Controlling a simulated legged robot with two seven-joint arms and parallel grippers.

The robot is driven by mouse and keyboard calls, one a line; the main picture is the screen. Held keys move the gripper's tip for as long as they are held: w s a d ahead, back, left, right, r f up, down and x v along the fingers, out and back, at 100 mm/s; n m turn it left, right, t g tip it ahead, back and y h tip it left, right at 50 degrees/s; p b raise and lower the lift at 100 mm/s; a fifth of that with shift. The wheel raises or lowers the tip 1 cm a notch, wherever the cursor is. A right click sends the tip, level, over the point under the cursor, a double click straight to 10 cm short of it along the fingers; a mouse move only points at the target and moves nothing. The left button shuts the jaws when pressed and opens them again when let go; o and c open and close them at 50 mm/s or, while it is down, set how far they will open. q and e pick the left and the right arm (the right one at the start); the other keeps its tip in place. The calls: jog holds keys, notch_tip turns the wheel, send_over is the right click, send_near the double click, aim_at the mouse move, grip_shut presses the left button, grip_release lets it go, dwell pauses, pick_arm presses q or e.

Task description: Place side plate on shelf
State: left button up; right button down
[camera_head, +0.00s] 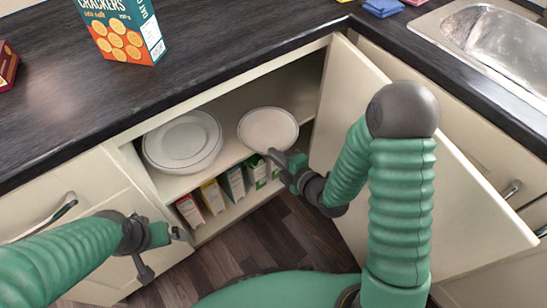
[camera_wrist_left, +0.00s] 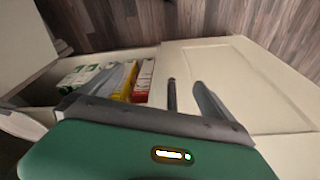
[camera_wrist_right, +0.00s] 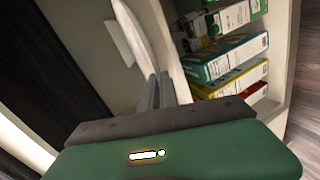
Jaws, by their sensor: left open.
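The white side plate (camera_head: 268,128) is at the right part of the open cupboard, at the upper shelf (camera_head: 228,158). My right gripper (camera_head: 281,158) is at the plate's near rim. In the right wrist view the plate (camera_wrist_right: 136,38) shows nearly edge-on, and its rim runs down to the close-set fingers (camera_wrist_right: 158,92), which look shut on it. Whether the plate touches the shelf is hard to tell. My left gripper (camera_head: 163,252) is open and empty before the left cupboard door. Its spread fingers (camera_wrist_left: 190,97) also show in the left wrist view.
A stack of larger white plates (camera_head: 182,140) stands left of the side plate on the shelf. Several cartons (camera_head: 212,196) fill the lower shelf. The open cupboard door (camera_head: 340,120) stands right of my right gripper. A cracker box (camera_head: 122,35) stands on the dark counter (camera_head: 220,45).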

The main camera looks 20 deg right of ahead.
aim_at(268, 135)
jog(key=w, duration=0.3)
jog(key=w+d, duration=0.1)
jog(key=w, duration=0.2)
jog(key=shift+d+f, duration=0.15)
jog(key=shift+d, duration=0.05)
pick_arm(q)
jog(key=b+x, duration=0.2)
jog(key=x, duration=0.1)
jog(key=shift+s+f, duration=0.2)
jog(key=shift+s, duration=0.1)
pick_arm(e)
notch_tip(268, 135, down, 4)
jog(key=shift+s+r, duration=0.15)
jog(key=shift+r, duration=0.1)
jog(key=shift+f+b, duration=0.15)
jog(key=shift+b, duration=0.2)
pick_arm(q)
jog(key=shift+f, duration=0.1)
pick_arm(e)
jog(key=c, duration=1.6)
grip_release()
jog(key=shift+s, duration=0.1)
